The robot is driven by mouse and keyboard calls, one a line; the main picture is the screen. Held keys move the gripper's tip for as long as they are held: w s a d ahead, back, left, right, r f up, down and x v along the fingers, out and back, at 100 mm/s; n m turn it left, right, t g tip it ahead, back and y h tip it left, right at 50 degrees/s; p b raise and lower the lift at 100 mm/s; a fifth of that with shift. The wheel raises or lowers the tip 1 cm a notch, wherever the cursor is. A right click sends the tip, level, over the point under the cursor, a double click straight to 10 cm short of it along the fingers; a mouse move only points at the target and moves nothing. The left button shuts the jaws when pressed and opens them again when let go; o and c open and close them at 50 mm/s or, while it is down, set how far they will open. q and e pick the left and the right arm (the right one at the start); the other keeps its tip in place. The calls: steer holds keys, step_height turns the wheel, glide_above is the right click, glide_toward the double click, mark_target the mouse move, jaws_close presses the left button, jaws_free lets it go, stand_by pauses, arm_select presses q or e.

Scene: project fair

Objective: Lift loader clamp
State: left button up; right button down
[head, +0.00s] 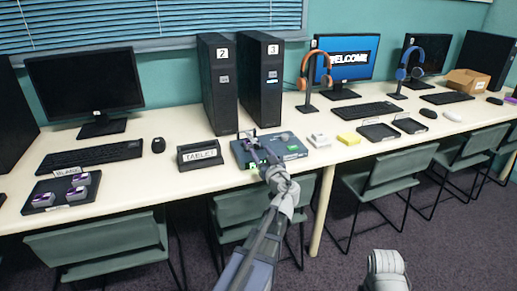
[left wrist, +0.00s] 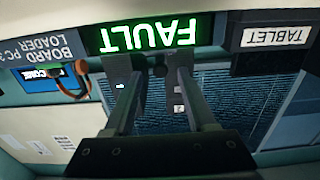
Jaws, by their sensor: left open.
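The loader (head: 290,154) is a dark blue-grey box on the table with a lit green display at its front. In the left wrist view, which is upside down, the display (left wrist: 150,33) reads FAULT and a label (left wrist: 42,48) reads BOARD PC 3 LOADER. A small grey upright part (head: 249,136) on the loader's top may be the clamp; its exact shape is unclear. My left gripper (head: 262,163) is open at the loader's front. Its two fingers (left wrist: 150,75) stand apart just by the display, touching or not I cannot tell.
A tablet stand (head: 200,153) is left of the loader. PC towers (head: 219,85) stand behind it. A white block (head: 319,141), a yellow block (head: 348,139) and black trays (head: 378,132) are to its right. Green chairs (head: 100,247) line the table's front.

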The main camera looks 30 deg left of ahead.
mark_target(258, 148)
arm_select(q)
steer(key=shift+x, duration=2)
jaws_close()
